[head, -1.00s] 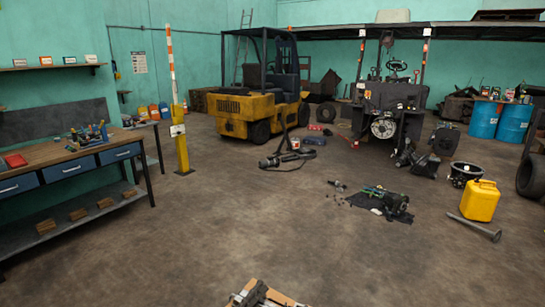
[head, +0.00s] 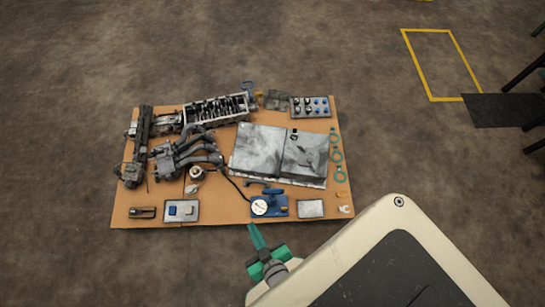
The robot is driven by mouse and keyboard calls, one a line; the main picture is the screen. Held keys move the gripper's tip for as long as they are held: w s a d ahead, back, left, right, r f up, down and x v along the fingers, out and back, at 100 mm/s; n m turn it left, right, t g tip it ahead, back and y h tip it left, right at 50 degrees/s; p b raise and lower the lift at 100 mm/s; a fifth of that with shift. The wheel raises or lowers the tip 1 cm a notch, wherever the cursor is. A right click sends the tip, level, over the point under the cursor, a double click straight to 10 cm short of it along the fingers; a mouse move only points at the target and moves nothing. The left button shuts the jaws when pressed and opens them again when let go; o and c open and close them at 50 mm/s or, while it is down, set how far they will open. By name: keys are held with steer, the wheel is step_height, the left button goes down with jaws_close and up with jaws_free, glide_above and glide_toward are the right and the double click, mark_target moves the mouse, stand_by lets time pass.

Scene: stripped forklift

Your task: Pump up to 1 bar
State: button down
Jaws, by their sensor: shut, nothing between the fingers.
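A small blue hand pump (head: 277,207) sits near the front edge of a brown cardboard sheet on the floor. Its round white-faced gauge (head: 260,207) is on its left side; the reading is too small to make out. A blue lever (head: 272,191) shows at the pump's top. A thin black hose (head: 231,184) runs from the pump up and left toward a small pale round part (head: 196,172) beside dark engine parts. My gripper (head: 252,229), with green fingers, is shut and empty. In the picture it is just below the gauge, apart from the pump; its height is unclear.
The cardboard sheet (head: 225,218) also carries a cylinder head (head: 217,108), dark manifold pipes (head: 188,153), flat grey metal plates (head: 262,150), green rings (head: 337,156) and small trays. Bare floor surrounds it. A yellow floor outline (head: 402,50) and dark mat lie at upper right.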

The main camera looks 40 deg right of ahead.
steer(key=w+d+f+m+g, duration=0.2)
steer(key=w+d+f+g, duration=0.3)
steer(key=d+f, duration=0.4)
steer(key=w+d+f+m+g+y, duration=0.1)
steer(key=w+d+f+m+g, duration=0.1)
steer(key=w+d+f+g, duration=0.3)
steer(key=w+d+f, duration=0.3)
steer(key=d+f, duration=0.1)
steer(key=f, duration=0.3)
steer(key=shift+f, duration=0.15)
steer(key=shift+d, duration=0.1)
steer(key=shift+w+d+f, duration=0.1)
steer(key=shift+w+f, duration=0.15)
steer(key=shift+f, duration=1.5)
steer(key=shift+w+f, duration=0.2)
steer(key=shift+f, duration=1.55)
